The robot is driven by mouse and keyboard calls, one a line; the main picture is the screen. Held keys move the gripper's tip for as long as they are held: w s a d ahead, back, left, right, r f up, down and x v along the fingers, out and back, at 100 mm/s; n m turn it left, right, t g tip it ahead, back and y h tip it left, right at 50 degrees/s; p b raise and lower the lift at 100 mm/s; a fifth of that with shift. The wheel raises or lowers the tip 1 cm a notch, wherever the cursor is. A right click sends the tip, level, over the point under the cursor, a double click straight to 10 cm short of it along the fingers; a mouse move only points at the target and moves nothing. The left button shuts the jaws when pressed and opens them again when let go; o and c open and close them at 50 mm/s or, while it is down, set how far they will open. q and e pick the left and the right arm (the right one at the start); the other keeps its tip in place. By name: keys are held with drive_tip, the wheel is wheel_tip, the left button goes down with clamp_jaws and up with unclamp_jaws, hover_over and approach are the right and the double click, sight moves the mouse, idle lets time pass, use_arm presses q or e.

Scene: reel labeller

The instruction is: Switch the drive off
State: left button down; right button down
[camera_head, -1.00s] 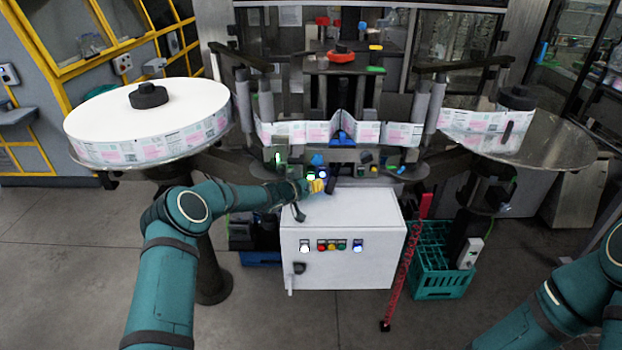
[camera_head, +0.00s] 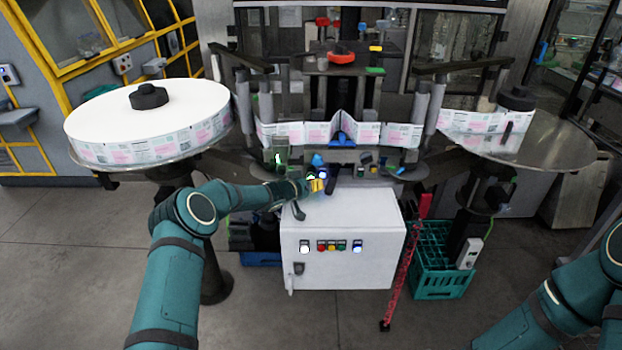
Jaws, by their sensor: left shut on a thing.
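My left gripper (camera_head: 318,185) is at the front of the labelling machine, just above the top edge of the white control cabinet (camera_head: 342,218). It is shut on a small part there. A yellow patch and small blue and green lights show at the fingertips, but the held part is mostly hidden and too small to tell. The cabinet front carries a row of small buttons (camera_head: 331,246) in white, red, yellow, green and blue, and a dark handle or latch (camera_head: 299,268) below them. My right arm shows at the lower right, and its gripper is out of view.
A large label reel (camera_head: 148,115) lies on the left turntable, and a second reel disc (camera_head: 545,140) is at the right. The floor in front is clear.

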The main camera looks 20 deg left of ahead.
use_arm(q)
drive_tip(key=shift+w+a, duration=0.15)
drive_tip(key=shift+w, duration=0.25)
idle(0.8)
drive_tip(key=shift+s+d, duration=0.25)
drive_tip(key=shift+s, duration=0.6)
drive_tip(key=shift+s+d+f+b, duration=0.1)
drive_tip(key=shift+s+b, duration=0.45)
drive_tip(key=shift+b, duration=0.15)
drive_tip(key=s+b, duration=0.1)
drive_tip(key=s+d+b, duration=0.1)
drive_tip(key=s, duration=0.1)
drive_tip(key=shift+s+d, duration=0.1)
drive_tip(key=shift+s, duration=0.25)
